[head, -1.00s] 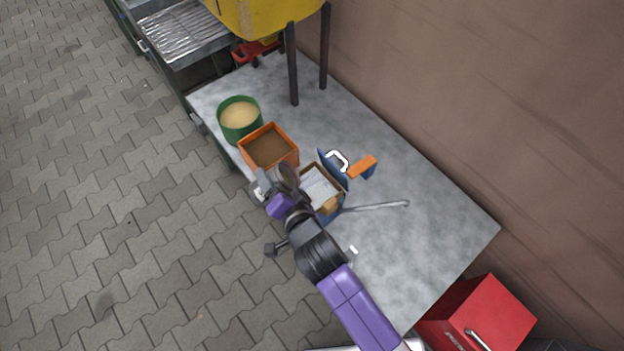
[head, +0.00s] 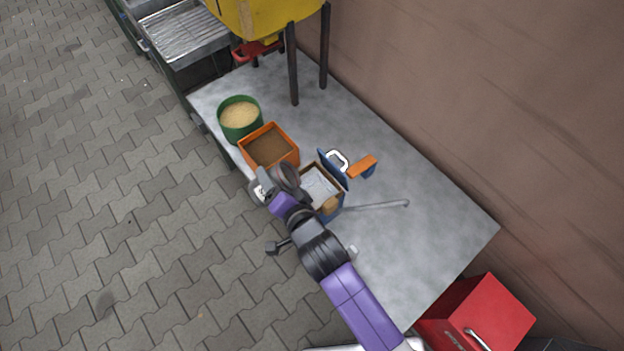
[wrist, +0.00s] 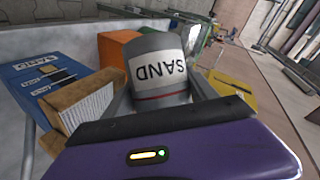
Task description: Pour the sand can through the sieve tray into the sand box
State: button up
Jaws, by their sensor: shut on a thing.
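The sand can (wrist: 158,68) is a grey cylinder with a white SAND label, upside down in the wrist view. My gripper (wrist: 160,100) is shut on it. In the head view, the can (head: 286,176) shows as a dark, round grey shape at the end of my arm, over the bench's front edge. An orange box (head: 283,160) with a brown, flat-looking inside stands just beyond it. A green round tub (head: 238,133) with pale sand-coloured contents stands behind that.
An orange and blue item (head: 362,167) and a metal rod (head: 375,206) lie beyond. A yellow hopper (head: 265,15) stands on legs at the back. The bench's right part is clear.

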jog(key=shift+f+m+y+b, duration=0.25)
jog(key=shift+m+y+b, duration=0.05)
jog(key=shift+m+b, duration=0.2)
dwell(1.8)
jog(key=shift+d+r+m+y+b, duration=0.2)
jog(key=shift+r+m+y+b, duration=0.3)
jog(key=shift+b, duration=0.4)
dwell(1.4)
jog(key=shift+w+d+r+m+y+b, duration=0.2)
jog(key=shift+d+m+y+b, duration=0.1)
jog(key=shift+d+m+b, duration=0.15)
dwell(0.8)
